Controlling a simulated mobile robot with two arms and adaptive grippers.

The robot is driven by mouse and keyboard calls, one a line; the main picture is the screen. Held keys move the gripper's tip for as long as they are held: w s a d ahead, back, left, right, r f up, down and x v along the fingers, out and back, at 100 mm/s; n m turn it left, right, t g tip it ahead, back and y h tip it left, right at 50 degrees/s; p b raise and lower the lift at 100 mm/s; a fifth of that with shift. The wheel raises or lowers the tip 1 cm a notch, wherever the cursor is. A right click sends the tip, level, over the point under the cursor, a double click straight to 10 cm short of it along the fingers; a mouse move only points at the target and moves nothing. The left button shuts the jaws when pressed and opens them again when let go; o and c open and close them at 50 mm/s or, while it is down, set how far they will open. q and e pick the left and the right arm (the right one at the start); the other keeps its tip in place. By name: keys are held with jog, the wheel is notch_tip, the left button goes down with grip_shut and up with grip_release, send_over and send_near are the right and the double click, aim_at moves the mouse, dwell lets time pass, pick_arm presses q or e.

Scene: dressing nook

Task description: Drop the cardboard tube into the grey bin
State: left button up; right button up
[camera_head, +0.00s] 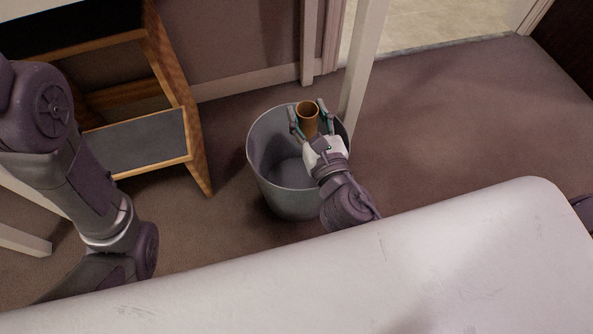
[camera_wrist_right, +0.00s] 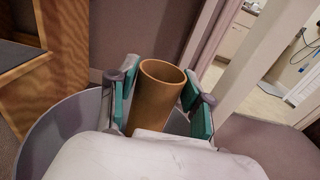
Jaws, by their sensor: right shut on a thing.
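The brown cardboard tube (camera_head: 307,117) is held upright in my right gripper (camera_head: 309,112), over the right part of the grey bin's opening. In the right wrist view the tube (camera_wrist_right: 158,90) stands between the green finger pads of the gripper (camera_wrist_right: 160,92), its open end up. The grey bin (camera_head: 285,195) stands on the carpet, and its inside looks empty where it shows. The bin's rim also shows below the tube in the wrist view (camera_wrist_right: 50,125). The tube's lower end is hidden by the gripper. My left arm is at the left of the head view, but its gripper is out of view.
A wooden shelf unit (camera_head: 180,85) stands left of the bin. A white post (camera_head: 363,70) rises close behind the bin's right side. A doorway with a tiled floor (camera_head: 430,22) is at the back. Open carpet (camera_head: 450,120) lies to the right.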

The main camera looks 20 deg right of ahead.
jog(key=o, duration=1.2)
jog(key=s, duration=1.2)
jog(key=shift+d+r, duration=0.1)
jog(key=shift+d, duration=0.1)
